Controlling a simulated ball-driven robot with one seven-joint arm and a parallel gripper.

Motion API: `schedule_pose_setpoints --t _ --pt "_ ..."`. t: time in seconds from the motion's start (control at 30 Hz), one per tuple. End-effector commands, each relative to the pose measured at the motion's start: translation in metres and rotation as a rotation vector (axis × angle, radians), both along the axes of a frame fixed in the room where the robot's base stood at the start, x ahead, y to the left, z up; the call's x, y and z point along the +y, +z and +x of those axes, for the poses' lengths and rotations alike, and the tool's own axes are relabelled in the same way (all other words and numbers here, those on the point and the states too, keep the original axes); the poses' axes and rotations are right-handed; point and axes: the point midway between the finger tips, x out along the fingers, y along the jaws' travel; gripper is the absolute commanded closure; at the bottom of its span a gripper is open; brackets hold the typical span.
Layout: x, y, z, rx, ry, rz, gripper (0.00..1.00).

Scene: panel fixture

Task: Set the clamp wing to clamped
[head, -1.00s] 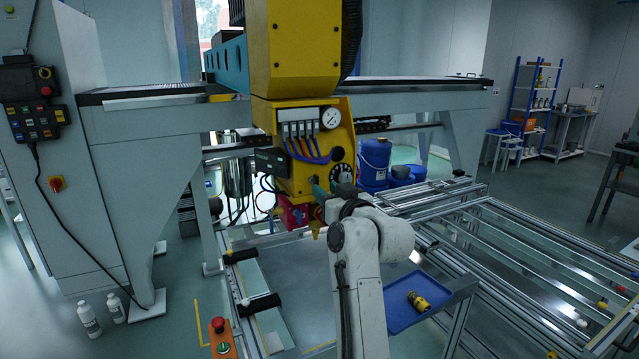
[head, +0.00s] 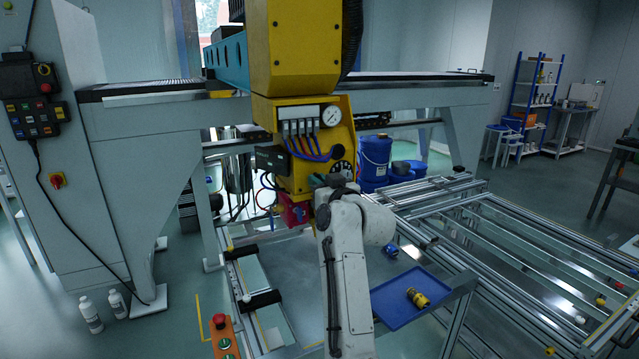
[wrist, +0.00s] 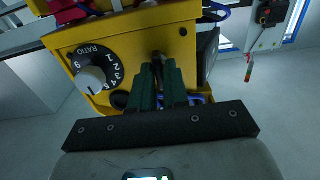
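The yellow machine head (head: 300,170) hangs from the gantry, and its yellow block (wrist: 130,45) fills the top of the wrist view. The clamp wing cannot be made out for certain; a narrow dark piece (wrist: 157,61) shows at the block's lower edge, between my fingertips. My gripper (wrist: 160,72) has its two green fingers close together and pointing at the block, just right of the ratio dial. I cannot tell whether they grip the dark piece. In the head view my white arm hides most of the gripper and the lower part of the head.
The ratio dial with its pale knob (wrist: 91,79) is close on the left of my fingers. Hoses and a gauge (head: 331,115) sit on the block's front. A blue tray (head: 390,313) holds a yellow-black part (head: 418,298). A rail frame (head: 520,255) extends right.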

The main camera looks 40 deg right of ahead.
Motion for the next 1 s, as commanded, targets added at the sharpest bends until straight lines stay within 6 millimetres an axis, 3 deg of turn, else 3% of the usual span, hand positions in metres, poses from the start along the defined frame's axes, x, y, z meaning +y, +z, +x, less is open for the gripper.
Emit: schedule_pose_setpoints --t 0.1,0.57,1.0 --pt "0.0000 -0.0001 -0.0001 0.000 0.000 0.000 1.00" --pt "0.0000 0.0003 -0.0001 -0.011 0.000 0.037 1.00" --pt "-0.0011 0.0011 -0.0003 -0.097 0.001 0.341 1.00"
